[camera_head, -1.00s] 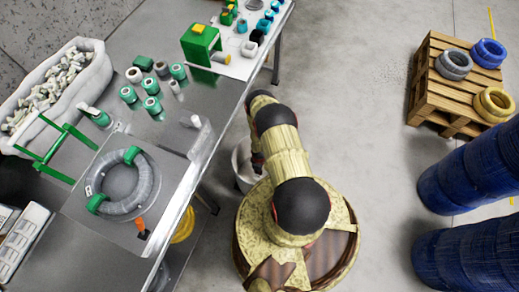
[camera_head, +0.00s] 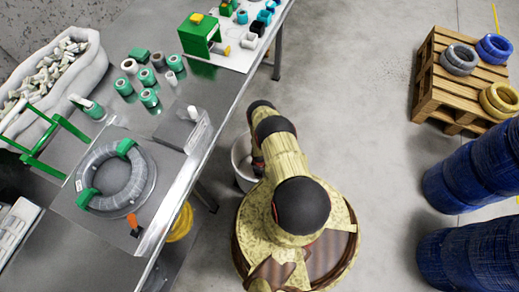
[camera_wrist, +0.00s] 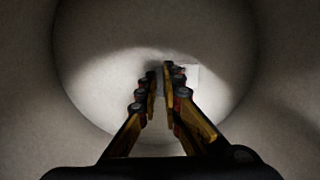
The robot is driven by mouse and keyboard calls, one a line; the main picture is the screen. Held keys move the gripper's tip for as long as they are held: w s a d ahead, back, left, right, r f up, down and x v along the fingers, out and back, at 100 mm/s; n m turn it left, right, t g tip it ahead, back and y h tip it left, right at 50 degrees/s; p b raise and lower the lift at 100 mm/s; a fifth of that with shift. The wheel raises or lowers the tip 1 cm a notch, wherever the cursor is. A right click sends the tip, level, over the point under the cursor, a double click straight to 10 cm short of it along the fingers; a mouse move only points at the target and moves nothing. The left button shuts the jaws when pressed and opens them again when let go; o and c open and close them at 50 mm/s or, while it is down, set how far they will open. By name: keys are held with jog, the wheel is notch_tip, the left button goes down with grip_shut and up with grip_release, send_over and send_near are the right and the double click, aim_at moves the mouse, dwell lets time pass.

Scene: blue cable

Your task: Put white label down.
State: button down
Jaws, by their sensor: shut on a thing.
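My gripper (camera_wrist: 160,76) points down into a round, pale container in the wrist view, its fingers close together. A small white label (camera_wrist: 192,72) shows at the fingertips, partly hidden by the right finger, and the jaws are shut on it. The container's floor lies beyond the fingertips; I cannot tell whether the label touches it. In the head view the same pale bin (camera_head: 243,160) stands on the floor beside the table, partly hidden by my arm. The gripper and label are hidden there.
The metal table (camera_head: 190,150) is left of my arm. It bears a grey cable coil (camera_head: 140,178) with green clips and several green-and-white rolls (camera_head: 149,97). A wooden pallet (camera_head: 438,95) with coils and blue drums (camera_head: 450,258) stand at right. The floor between is clear.

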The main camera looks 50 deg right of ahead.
jog(key=shift+f+b, duration=0.3)
jog(key=shift+b, duration=0.05)
jog(key=c, duration=2)
grip_release()
jog(key=shift+r, duration=0.1)
jog(key=shift+o, duration=0.2)
jog(key=shift+s, duration=0.1)
jog(key=shift+a, duration=0.1)
notch_tip(320, 180, up, 12)
jog(key=p, duration=0.6)
jog(key=shift+r, duration=0.2)
jog(key=shift+r, duration=0.1)
